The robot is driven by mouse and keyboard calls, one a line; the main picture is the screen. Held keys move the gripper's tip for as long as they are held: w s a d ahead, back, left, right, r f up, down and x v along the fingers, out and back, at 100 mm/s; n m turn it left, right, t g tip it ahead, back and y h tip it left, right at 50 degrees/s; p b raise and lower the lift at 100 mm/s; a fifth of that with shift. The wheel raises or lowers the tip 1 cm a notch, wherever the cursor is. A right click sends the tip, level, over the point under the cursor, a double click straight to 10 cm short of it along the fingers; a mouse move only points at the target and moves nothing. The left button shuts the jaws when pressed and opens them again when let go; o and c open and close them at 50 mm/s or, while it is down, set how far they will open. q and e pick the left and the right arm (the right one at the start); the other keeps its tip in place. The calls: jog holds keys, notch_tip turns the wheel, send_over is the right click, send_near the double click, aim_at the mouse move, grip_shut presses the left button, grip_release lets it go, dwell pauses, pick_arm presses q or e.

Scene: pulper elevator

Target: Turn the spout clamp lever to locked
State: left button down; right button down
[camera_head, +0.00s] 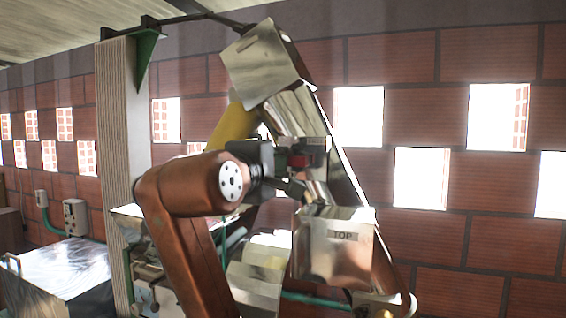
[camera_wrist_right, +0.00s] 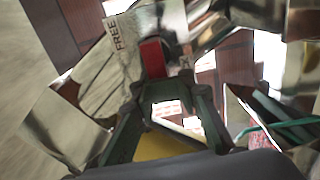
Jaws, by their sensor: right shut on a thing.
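The spout clamp lever has a red grip; it shows as a small red patch (camera_head: 298,161) beside the metal spout in the head view. In the wrist view the red grip (camera_wrist_right: 152,57) stands between my fingertips. My right gripper (camera_head: 287,176) is shut on it, with the dark fingers (camera_wrist_right: 166,82) on both sides. A pale plate marked "FREE" (camera_wrist_right: 118,38) is just left of the red grip in the wrist view. The lever's pivot is largely hidden. My left gripper is not in view.
A slanted metal elevator trunk (camera_head: 262,62) rises above the gripper. A metal box marked "TOP" (camera_head: 335,262) stands below right. A ribbed post (camera_head: 124,130) stands at left, near a shiny metal bin (camera_head: 65,275). The brick wall (camera_head: 430,110) is behind.

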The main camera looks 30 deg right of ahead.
jog(key=shift+w+f, duration=0.1)
jog(key=shift+f, duration=0.1)
jog(key=c, duration=1.9)
grip_release()
jog(key=shift+d, duration=0.1)
jog(key=shift+r, duration=0.1)
jog(key=v, duration=1.2)
